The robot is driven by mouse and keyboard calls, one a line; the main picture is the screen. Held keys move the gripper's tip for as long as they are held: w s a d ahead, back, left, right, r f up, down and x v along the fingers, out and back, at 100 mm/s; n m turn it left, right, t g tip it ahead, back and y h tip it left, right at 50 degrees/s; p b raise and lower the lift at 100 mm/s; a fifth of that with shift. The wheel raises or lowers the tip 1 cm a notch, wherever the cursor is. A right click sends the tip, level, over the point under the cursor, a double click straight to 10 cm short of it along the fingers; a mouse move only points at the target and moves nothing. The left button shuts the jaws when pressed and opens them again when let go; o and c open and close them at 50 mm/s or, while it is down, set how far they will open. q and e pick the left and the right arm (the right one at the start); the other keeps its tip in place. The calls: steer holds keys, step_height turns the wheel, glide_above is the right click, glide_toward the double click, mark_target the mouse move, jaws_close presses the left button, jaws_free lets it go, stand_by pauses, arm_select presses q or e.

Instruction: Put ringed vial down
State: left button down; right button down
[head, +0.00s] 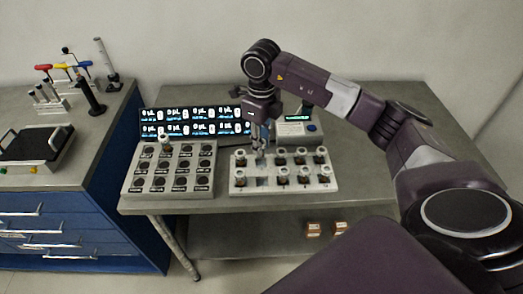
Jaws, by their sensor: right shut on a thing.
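My right gripper (261,143) points down over the back left part of the light vial rack (283,187). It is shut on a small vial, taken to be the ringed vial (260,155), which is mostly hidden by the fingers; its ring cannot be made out. The vial is low at the rack, but I cannot tell whether it touches it. Several other capped vials (282,174) stand in the rack. My left gripper is not in view.
A grey block with dark round wells (171,184) stands to the left, with one vial (165,143) at its back. Lit displays (190,122) and a small instrument (298,130) stand behind. A blue cabinet (110,215) with pipettes on top is at the left. The bench's right side is clear.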

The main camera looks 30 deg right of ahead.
step_height(320, 180, down, 4)
steer(key=shift+r+p, duration=0.2)
steer(key=shift+p, duration=0.25)
steer(key=shift+f, duration=0.15)
steer(key=shift+f+b, duration=0.2)
steer(key=shift+b, duration=0.1)
steer(key=c, duration=1.7)
jaws_free()
steer(key=shift+r, duration=0.1)
